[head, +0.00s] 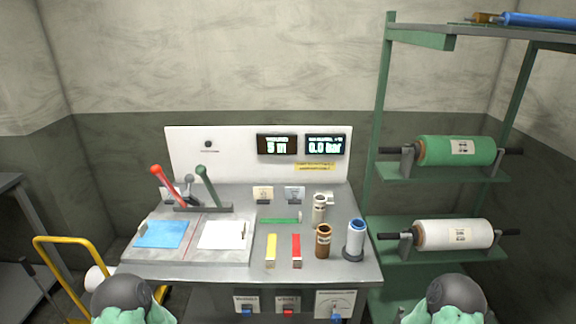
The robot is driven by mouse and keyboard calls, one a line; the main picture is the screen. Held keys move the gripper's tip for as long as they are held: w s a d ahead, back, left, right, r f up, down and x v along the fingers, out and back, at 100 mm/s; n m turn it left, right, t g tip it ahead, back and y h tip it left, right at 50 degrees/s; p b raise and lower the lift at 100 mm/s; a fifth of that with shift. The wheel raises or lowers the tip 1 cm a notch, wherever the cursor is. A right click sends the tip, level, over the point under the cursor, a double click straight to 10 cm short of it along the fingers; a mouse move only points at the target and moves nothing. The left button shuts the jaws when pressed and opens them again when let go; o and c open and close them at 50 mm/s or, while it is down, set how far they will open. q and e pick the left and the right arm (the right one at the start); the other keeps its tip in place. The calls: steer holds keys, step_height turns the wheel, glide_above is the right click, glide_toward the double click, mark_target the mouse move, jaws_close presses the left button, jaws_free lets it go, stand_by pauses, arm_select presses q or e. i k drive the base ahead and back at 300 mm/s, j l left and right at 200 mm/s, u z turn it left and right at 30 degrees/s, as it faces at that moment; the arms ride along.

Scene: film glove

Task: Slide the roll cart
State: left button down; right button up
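The roll cart (65,240) stands at the lower left, beside the workbench. Its yellow tubular handle rises near the left edge of the view, and its lower part is cut off or hidden. A white roll (95,280) shows at the cart, partly covered by my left arm. Rounded dark and pale green parts of my two arms show at the bottom edge, one at the left and one at the right. Neither gripper's fingers are in view, so their distance from the cart cannot be seen.
A metal workbench (340,268) with levers, sheets and small cylinders fills the middle. A green rack (440,172) with a green roll (456,150) and a white roll (453,234) stands at right. A grey table (12,182) stands at far left. Little floor shows.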

mark_target(161, 290)
steer(key=u, duration=1.7)
